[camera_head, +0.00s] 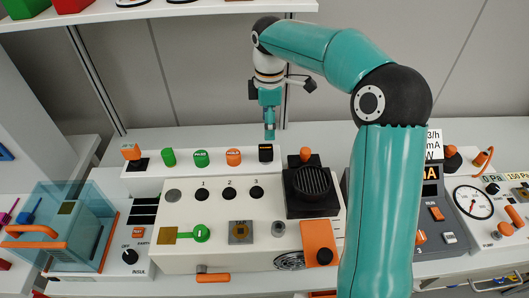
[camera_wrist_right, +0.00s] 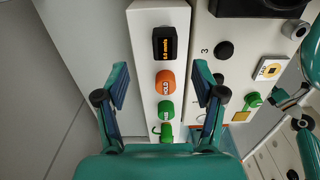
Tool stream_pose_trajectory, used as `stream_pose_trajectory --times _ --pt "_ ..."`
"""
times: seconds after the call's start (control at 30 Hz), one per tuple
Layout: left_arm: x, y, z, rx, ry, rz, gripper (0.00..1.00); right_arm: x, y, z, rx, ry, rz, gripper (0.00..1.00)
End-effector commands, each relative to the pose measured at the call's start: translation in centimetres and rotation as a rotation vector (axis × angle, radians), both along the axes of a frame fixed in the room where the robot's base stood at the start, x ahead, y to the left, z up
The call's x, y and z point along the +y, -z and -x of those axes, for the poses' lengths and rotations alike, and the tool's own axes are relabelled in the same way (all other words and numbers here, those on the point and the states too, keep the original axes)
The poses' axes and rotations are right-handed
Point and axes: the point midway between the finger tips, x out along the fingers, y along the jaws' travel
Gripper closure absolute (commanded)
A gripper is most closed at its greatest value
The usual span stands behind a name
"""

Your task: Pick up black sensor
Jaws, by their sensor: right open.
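A small black block with an orange-lit display, which I take as the black sensor (camera_head: 265,153), stands at the right end of a white raised ledge (camera_head: 200,173) in the head view. In the right wrist view the black sensor (camera_wrist_right: 165,45) is upper middle, ahead of the fingers. My right gripper (camera_head: 269,133) points down just above and behind the sensor; it also shows in the right wrist view (camera_wrist_right: 160,75). It is open, with nothing between its fingers.
An orange knob (camera_head: 233,157) and two green knobs (camera_head: 201,158) stand left of the sensor on the ledge. A black box with a round grille (camera_head: 310,190) is close on its right. A white panel (camera_head: 215,215) lies in front. A shelf (camera_head: 200,12) is overhead.

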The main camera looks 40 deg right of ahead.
Motion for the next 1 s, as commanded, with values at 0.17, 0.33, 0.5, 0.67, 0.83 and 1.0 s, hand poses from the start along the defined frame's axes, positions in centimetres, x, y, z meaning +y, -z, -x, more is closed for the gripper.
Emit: stream_pose_trajectory --times 0.17,0.33,0.5,0.67,0.83,1.0 --pt "0.0 0.2 0.0 -0.001 0.0 0.0 1.0 0.2 3.6 -0.1 0.003 -0.004 -0.001 0.31" --pt "0.0 0.2 0.0 -0.001 0.0 0.0 1.0 0.3 5.1 -0.3 0.001 -0.007 -0.001 0.31" --pt "0.0 0.1 0.0 -0.001 0.0 0.0 1.0 0.6 6.1 -0.3 0.002 -0.009 -0.001 0.31" --pt "0.0 -0.4 0.0 -0.001 0.0 0.0 1.0 1.3 8.2 -0.2 0.004 -0.01 -0.001 0.31" --pt "0.0 -0.5 0.0 -0.001 0.0 0.0 1.0 1.3 10.2 -0.3 0.001 -0.008 -0.001 0.31" --pt "0.0 -0.4 0.0 -0.001 0.0 0.0 1.0 1.3 10.6 -0.3 0.0 -0.007 0.0 0.31"
